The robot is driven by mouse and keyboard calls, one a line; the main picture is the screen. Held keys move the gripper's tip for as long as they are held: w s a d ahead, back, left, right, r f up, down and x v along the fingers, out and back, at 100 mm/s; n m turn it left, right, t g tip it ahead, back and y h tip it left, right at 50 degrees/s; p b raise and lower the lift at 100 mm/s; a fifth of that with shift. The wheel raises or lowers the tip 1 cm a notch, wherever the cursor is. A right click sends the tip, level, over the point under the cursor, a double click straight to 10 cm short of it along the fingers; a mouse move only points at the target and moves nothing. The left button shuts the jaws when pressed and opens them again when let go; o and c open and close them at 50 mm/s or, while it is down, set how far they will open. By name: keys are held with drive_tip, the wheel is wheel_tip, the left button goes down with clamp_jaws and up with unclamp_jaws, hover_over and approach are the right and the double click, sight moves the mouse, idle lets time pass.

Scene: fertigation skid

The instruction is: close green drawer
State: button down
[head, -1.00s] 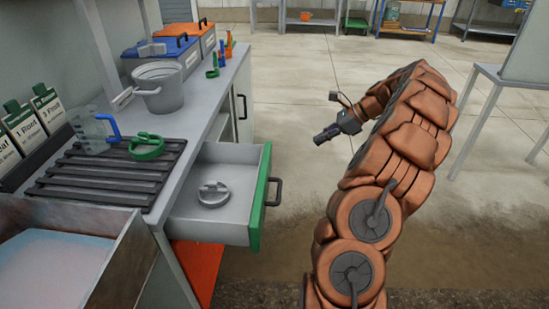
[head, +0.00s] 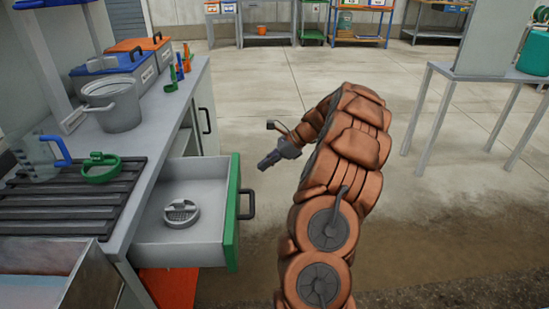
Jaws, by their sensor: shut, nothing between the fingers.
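The green drawer (head: 232,213) is pulled open from the bench at the left, with a green front and a dark bar handle (head: 247,204) on its outer face. A round grey metal strainer-like part (head: 181,213) lies on the drawer floor. My gripper (head: 262,168) is shut and empty. In the picture it is right of and above the drawer handle, apart from it, pointing down and to the left. My orange arm curves up from the bottom and leaves the drawer front uncovered.
The bench top holds a metal bucket (head: 115,105), a clear jug (head: 40,160), a green ring-shaped item (head: 101,167) and bins (head: 112,78). An orange panel (head: 170,287) is below the drawer. A grey table (head: 470,75) stands at right. Open floor lies between.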

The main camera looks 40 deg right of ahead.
drive_tip(key=shift+w+a+f, duration=0.2)
drive_tip(key=shift+w+a, duration=0.4)
drive_tip(key=shift+a, duration=0.05)
drive_tip(key=shift+w+a+f, duration=0.2)
drive_tip(key=shift+w+a, duration=0.35)
drive_tip(key=shift+a, duration=0.15)
drive_tip(key=shift+w+a+f, duration=0.2)
drive_tip(key=shift+w+a, duration=0.4)
drive_tip(key=shift+a, duration=0.05)
